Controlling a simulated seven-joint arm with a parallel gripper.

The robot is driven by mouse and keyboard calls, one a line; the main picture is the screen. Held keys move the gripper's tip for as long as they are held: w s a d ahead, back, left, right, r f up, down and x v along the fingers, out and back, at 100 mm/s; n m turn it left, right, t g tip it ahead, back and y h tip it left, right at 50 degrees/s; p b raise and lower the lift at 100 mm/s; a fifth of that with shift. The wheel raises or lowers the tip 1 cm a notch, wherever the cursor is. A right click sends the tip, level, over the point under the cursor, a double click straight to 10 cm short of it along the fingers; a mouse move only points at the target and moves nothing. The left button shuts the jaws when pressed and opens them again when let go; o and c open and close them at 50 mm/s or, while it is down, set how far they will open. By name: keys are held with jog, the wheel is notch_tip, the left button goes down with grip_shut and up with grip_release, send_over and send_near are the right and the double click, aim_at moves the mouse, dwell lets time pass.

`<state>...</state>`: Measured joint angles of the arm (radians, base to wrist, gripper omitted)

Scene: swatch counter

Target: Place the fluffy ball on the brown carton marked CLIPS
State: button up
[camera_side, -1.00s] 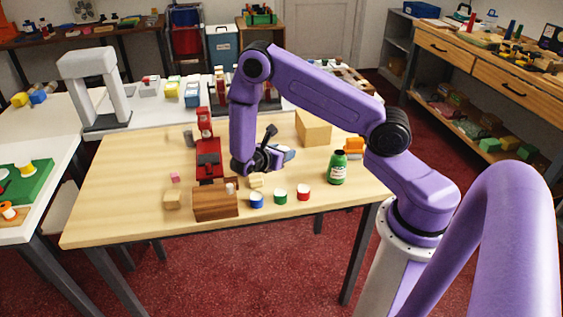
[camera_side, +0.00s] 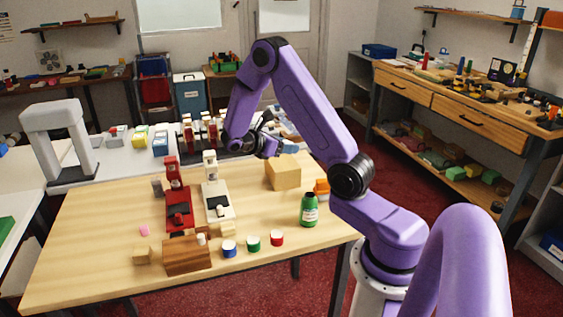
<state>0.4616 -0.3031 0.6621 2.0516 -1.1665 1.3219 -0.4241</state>
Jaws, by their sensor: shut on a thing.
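My gripper (camera_side: 272,147) is up over the far side of the wooden table, behind and left of a plain tan-brown box (camera_side: 283,174). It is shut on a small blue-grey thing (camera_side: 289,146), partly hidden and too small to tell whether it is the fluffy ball. I see no fluffy ball elsewhere. The tan-brown box stands on the table with nothing on top; I can read no CLIPS mark on it. The held thing is above and apart from the table.
A green bottle (camera_side: 309,210) and an orange object (camera_side: 321,187) stand right of the box. Red (camera_side: 178,205) and white (camera_side: 215,195) devices stand left. Blue, green and red lidded pots line the front beside a wooden block (camera_side: 187,256). The table (camera_side: 262,215) is bare between devices and bottle.

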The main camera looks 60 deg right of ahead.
notch_tip(320, 180, up, 2)
jog(key=s+d+m+g+y, duration=0.1)
jog(key=s+d, duration=0.2)
send_over(281, 160)
jog(key=shift+g, duration=0.3)
jog(key=f, duration=0.9)
jog(key=shift+s+a, duration=0.2)
jog(key=shift+a, duration=0.05)
jog(key=shift+w+d+f, duration=0.15)
jog(key=shift+w+f, duration=0.05)
jog(key=shift+f, duration=1.55)
jog(key=shift+f, duration=0.1)
jog(key=o, duration=1)
